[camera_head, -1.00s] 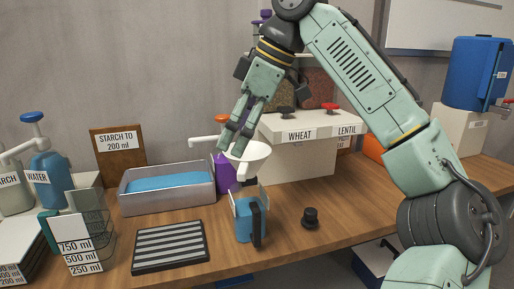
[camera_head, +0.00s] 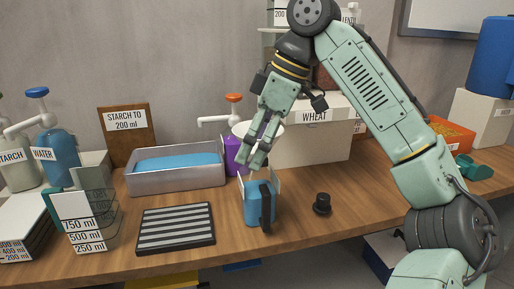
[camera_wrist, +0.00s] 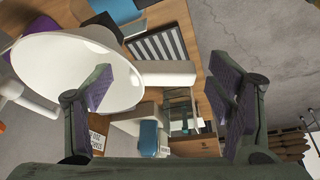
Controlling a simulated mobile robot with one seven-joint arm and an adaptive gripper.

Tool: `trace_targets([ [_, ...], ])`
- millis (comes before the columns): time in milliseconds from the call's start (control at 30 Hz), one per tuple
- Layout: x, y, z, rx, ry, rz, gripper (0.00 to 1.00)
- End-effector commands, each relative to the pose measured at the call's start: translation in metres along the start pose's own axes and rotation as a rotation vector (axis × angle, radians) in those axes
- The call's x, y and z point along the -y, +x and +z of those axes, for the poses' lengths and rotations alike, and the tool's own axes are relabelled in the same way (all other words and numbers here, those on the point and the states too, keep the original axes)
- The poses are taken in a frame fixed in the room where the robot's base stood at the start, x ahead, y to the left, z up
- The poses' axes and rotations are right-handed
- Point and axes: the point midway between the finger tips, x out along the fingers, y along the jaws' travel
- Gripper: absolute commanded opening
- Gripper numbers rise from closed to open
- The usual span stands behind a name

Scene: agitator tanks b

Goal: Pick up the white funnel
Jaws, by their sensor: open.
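The white funnel (camera_head: 240,129) is at the middle of the head view, behind my gripper's fingers, which hide much of it. In the wrist view its wide bowl (camera_wrist: 60,68) fills the upper left, and the left finger overlaps its rim. A pale bar (camera_wrist: 165,75) extends from the rim side into the gap between the fingers; I cannot tell if it is part of the funnel. My gripper (camera_head: 257,157) is open and points down, above the blue jug. The wrist view shows its fingers (camera_wrist: 166,95) wide apart with nothing clamped.
The blue jug (camera_head: 255,207) stands below the gripper. A purple pump bottle (camera_head: 232,155) is close behind. A grey tray (camera_head: 175,182), striped mat (camera_head: 176,228) and black knob (camera_head: 322,203) lie around. A white WHEAT box (camera_head: 315,140) stands behind.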

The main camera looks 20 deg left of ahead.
Motion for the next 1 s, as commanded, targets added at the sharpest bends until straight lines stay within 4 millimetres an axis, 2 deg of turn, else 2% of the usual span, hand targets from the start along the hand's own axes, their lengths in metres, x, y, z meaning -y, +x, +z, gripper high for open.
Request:
trace_targets([
  [100,0.0005,0.0092,0.0002,0.000,0.000,0.000,0.75],
  [333,0.0004,0.0101,-0.0003,-0.001,0.001,0.001,0.75],
  [1000,0.0005,0.0104,-0.0002,0.000,0.000,0.000,0.30],
])
